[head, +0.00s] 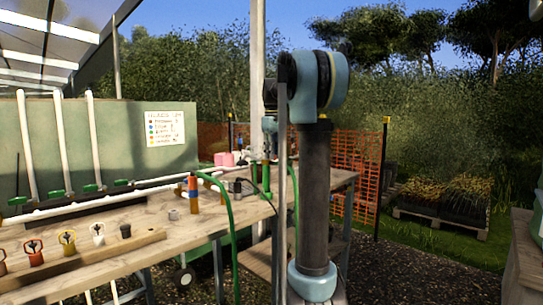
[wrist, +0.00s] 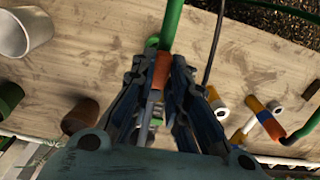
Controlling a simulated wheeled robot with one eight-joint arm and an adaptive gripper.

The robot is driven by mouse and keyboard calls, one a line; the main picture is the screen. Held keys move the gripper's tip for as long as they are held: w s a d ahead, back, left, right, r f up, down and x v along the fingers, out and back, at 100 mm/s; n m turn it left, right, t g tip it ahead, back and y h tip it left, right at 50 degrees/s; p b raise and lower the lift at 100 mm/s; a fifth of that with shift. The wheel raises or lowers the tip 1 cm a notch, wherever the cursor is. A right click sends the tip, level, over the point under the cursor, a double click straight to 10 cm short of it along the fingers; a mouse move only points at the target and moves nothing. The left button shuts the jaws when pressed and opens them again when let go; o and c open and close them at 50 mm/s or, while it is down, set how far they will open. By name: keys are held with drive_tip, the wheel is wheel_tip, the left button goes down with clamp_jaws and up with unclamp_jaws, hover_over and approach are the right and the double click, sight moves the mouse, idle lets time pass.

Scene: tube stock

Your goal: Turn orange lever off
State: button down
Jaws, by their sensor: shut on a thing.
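In the wrist view an orange piece, which I take for the orange lever (wrist: 161,69), sits between my fingertips. My gripper (wrist: 160,78) is shut on it, with one finger on each side. A green pipe (wrist: 171,22) runs up from the orange piece toward the top of the picture. The fingers hide much of the lever's lower part and its mount, so its angle is hard to tell. In the head view my gripper (head: 264,160) is small and partly behind a pole, over the far end of the bench; the lever cannot be made out there.
The wooden bench (head: 95,245) carries white pipes with green fittings and a rail of coloured clips. An orange and blue banded cylinder (head: 193,188) stands near a green hose (head: 233,225).

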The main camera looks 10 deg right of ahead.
drive_tip(key=c, duration=1.6)
unclamp_jaws()
drive_tip(key=shift+o, duration=0.2)
drive_tip(key=shift+r, duration=0.1)
wheel_tip(320, 180, up, 12)
drive_tip(key=s+a+f+m+t, duration=0.1)
drive_tip(key=s+f+m, duration=0.6)
drive_tip(key=s+f, duration=3.2)
wheel_tip(320, 180, down, 5)
drive_tip(key=shift+s+r+t, duration=0.1)
drive_tip(key=shift+s+t, duration=0.25)
drive_tip(key=shift+t, duration=0.25)
